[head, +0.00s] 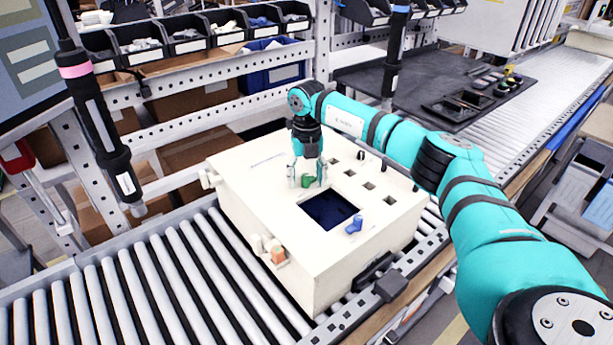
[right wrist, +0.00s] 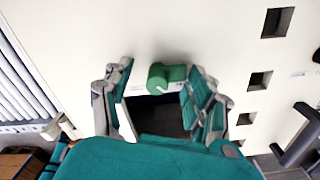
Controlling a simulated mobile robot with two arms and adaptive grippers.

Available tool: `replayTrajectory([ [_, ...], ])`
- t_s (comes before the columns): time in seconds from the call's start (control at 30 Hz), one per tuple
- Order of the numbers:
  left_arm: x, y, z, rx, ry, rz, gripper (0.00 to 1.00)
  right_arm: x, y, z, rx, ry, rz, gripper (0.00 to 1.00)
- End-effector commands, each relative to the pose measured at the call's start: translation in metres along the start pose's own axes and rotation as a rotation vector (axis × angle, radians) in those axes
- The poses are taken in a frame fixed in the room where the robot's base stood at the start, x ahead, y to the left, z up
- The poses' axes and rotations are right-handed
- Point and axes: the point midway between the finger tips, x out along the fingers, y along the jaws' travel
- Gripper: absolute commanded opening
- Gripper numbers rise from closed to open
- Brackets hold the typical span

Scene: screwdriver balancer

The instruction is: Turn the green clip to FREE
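The green clip (head: 307,181) sits on the top of the white box (head: 255,180), beside the dark square opening (head: 330,209). It also shows in the right wrist view (right wrist: 166,75), near the tips of my fingers. My right gripper (head: 306,178) points down at the clip from above. In the right wrist view its fingers (right wrist: 160,90) are apart, with the clip between them. The clip is close to the right-hand finger, and a gap shows on its left. Any label by the clip is too small to read. My left gripper is not in view.
A blue clip (head: 354,225) sits at the opening's right corner. Several small square holes (head: 369,186) lie behind it. A hanging screwdriver (head: 105,140) is at the left. Rollers (head: 185,275) run under the box, and an orange item (head: 278,255) is on its front side.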

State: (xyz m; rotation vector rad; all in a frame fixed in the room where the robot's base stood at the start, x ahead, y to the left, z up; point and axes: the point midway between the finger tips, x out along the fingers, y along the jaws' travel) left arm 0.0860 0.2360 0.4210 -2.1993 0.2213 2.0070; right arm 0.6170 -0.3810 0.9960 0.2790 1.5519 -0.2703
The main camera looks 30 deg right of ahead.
Motion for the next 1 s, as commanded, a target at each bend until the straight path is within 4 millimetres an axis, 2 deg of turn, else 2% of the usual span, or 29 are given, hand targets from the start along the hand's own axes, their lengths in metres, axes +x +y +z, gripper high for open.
replayTrajectory([
  [0.27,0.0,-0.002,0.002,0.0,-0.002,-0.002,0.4,-0.007,-0.002,0.001,0.003,-0.003,-0.001,0.58],
  [0.37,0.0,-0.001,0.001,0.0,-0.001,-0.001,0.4,-0.021,-0.001,0.001,0.003,-0.004,0.0,0.58],
  [0.7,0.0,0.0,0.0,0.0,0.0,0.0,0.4,-0.091,0.0,0.001,0.001,-0.004,0.0,0.58],
  [0.83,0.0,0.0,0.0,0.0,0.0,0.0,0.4,-0.109,0.001,0.001,0.001,-0.002,0.0,0.58],
  [1.0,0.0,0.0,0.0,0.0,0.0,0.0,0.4,-0.119,0.0,0.001,0.001,-0.001,0.0,0.58],
])
